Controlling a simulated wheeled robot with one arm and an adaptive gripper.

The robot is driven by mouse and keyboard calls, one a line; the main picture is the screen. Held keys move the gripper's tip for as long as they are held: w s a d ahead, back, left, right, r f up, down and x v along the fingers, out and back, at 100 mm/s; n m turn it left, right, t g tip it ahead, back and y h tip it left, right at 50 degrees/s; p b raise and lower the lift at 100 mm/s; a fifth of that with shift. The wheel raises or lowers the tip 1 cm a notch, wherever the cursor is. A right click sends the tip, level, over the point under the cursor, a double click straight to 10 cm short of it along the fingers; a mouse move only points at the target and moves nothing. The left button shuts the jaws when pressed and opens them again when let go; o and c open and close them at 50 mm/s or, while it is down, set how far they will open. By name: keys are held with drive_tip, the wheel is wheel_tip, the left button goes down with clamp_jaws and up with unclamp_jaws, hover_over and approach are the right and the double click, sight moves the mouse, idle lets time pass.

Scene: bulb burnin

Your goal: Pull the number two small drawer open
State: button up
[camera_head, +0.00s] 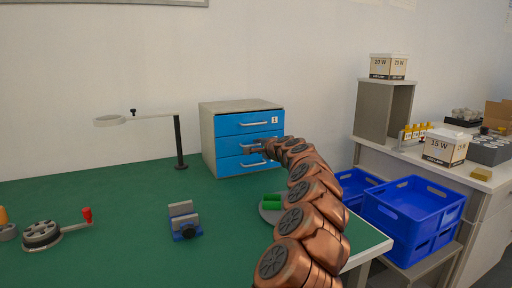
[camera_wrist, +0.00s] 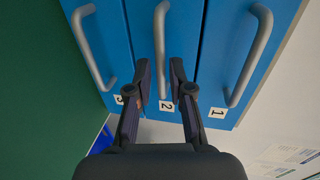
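The small drawer cabinet (camera_head: 208,140) has three blue drawers and stands at the back of the green table. All three look closed. The number two drawer (camera_wrist: 186,40) is the middle one, with a "2" label and a grey bar handle (camera_wrist: 160,42); its front also shows in the head view (camera_head: 230,147), partly hidden by my arm. My gripper (camera_wrist: 162,80) is at this drawer front, its two dark fingers apart, one on each side of the handle in the wrist view. I cannot tell whether either finger touches the handle.
The number one drawer (camera_head: 240,123) is above and the number three drawer (camera_head: 232,166) below. A magnifier stand (camera_head: 180,145) is left of the cabinet. A small vise (camera_head: 184,220) and a round plate with green blocks (camera_head: 268,213) lie in front. Blue crates (camera_head: 410,205) stand right of the table.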

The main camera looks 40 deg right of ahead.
drive_tip(key=shift+x, duration=1.05)
drive_tip(key=shift+w, duration=0.1)
drive_tip(key=shift+c, duration=0.3)
clamp_jaws()
